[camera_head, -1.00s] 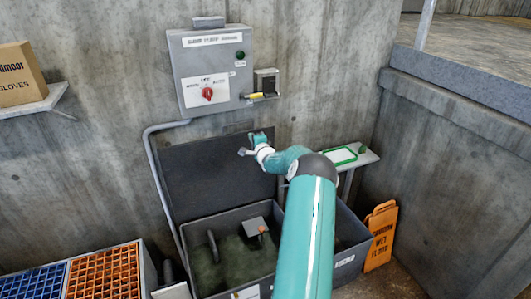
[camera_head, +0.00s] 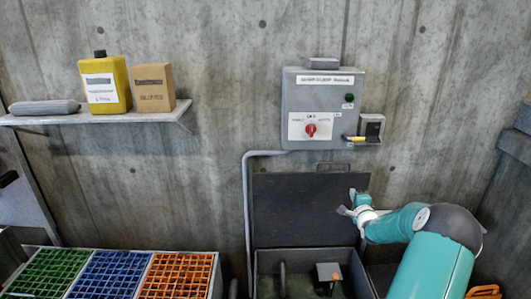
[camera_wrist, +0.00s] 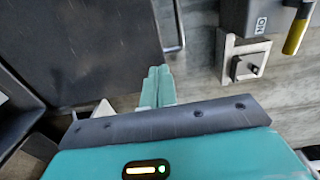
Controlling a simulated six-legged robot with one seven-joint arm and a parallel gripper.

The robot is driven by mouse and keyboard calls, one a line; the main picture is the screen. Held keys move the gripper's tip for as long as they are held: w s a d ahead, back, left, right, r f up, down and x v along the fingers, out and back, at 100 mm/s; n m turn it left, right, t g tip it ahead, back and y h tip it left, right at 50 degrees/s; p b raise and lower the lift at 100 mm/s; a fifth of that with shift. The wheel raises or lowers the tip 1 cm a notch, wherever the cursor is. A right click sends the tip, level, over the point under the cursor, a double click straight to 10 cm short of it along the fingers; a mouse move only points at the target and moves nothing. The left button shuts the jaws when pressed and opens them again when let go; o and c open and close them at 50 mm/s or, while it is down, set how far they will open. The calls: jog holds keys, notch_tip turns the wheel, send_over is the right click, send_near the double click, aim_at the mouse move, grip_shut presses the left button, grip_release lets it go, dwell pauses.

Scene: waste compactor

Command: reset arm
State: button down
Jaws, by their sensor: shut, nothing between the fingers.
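My gripper (camera_head: 350,205) is at the end of my teal arm, at the right of the head view, in front of the raised dark lid (camera_head: 300,212) of the sump box. In the wrist view my gripper (camera_wrist: 158,85) has its two teal fingers side by side, shut and empty. The dark lid (camera_wrist: 85,45) fills the upper left of that view. The fingers appear apart from the lid and the wall.
A grey control box (camera_head: 320,108) with a red knob (camera_head: 311,130) hangs on the concrete wall. Below is the open sump box (camera_head: 268,262). A shelf (camera_head: 95,117) holds a yellow jug (camera_head: 104,85) and a carton (camera_head: 153,88). Coloured grid crates (camera_head: 105,272) stand at lower left.

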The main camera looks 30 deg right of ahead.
jog(key=w+a+r+n+g+y, duration=0.1)
jog(key=w+a+r+n, duration=0.2)
jog(key=a, duration=0.5)
jog(key=w+a+r+n+g+y, duration=0.1)
jog(key=w+a+r+n, duration=0.2)
jog(key=a, duration=0.5)
jog(key=w+a+r+n+g+y, duration=0.1)
jog(key=a+r+n+g+y, duration=0.1)
jog(key=a+r+n, duration=0.4)
jog(key=s+a+r+n+g, duration=0.1)
jog(key=s+a+r, duration=0.15)
jog(key=a, duration=0.55)
jog(key=s+a+r+n+g, duration=0.1)
jog(key=s+a+r, duration=0.15)
jog(key=a, duration=0.55)
jog(key=s+a+n+g+y, duration=0.1)
jog(key=s+a+n, duration=0.4)
jog(key=s+a, duration=0.5)
jog(key=s+a+n+g+y, duration=0.2)
jog(key=s+a+n, duration=0.3)
jog(key=s+a, duration=0.6)
jog(key=s+y, duration=0.1)
jog(key=s, duration=0.4)
jog(key=shift+f+g+y, duration=0.15)
jog(key=shift+g+y, duration=0.15)
jog(key=shift+y, duration=0.1)
